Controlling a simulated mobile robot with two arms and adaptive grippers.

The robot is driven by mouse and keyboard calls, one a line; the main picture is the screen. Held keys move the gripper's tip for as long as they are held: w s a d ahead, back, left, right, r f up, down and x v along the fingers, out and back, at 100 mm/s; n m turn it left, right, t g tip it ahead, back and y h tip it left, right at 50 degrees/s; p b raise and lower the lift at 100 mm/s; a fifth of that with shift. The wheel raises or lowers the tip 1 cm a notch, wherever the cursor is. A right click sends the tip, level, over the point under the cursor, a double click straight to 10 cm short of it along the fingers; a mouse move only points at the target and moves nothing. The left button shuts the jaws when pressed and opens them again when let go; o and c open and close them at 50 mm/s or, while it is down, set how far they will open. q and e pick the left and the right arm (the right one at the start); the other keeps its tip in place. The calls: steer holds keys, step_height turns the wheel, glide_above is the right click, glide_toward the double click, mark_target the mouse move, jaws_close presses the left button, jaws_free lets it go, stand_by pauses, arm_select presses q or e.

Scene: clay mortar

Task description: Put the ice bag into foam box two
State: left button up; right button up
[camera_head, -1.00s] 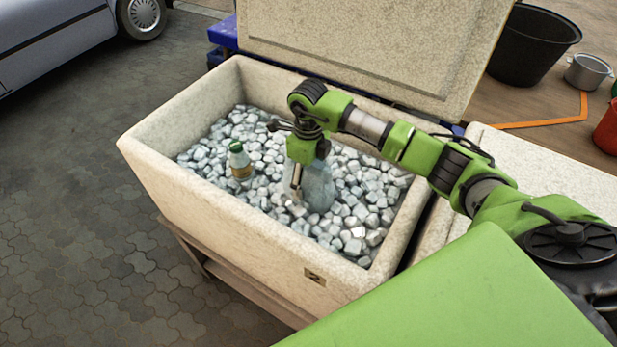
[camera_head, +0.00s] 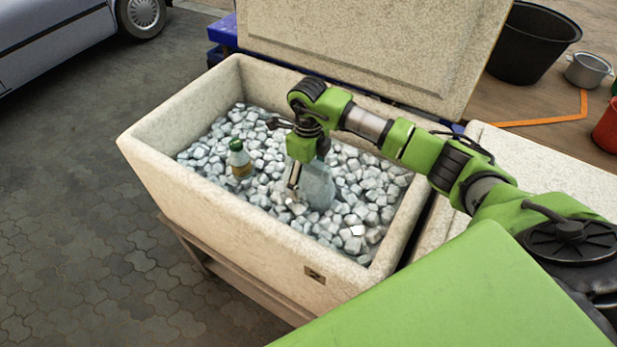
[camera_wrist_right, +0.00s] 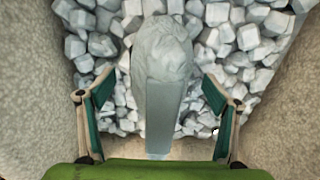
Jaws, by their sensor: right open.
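The ice bag (camera_head: 318,186) is a pale, translucent bag standing on the ice cubes inside an open foam box (camera_head: 215,207) with a small label on its front. It also shows in the right wrist view (camera_wrist_right: 163,75), between my fingers and apart from both. My right gripper (camera_head: 296,178) points down into the box at the bag and partly hides it. In the right wrist view its fingers (camera_wrist_right: 160,113) are spread on either side of the bag. My left gripper is not in view.
A bottle with a green cap (camera_head: 240,160) stands in the ice left of the bag. The box's raised lid (camera_head: 370,45) is behind. A second foam box (camera_head: 545,165) is at right, partly hidden by my arm. A black bucket (camera_head: 530,45) and metal pot (camera_head: 587,70) stand behind.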

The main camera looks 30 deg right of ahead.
step_height(320, 180, up, 10)
steer(key=shift+f+b, duration=0.1)
steer(key=shift+b, duration=1)
steer(key=shift+r, duration=0.75)
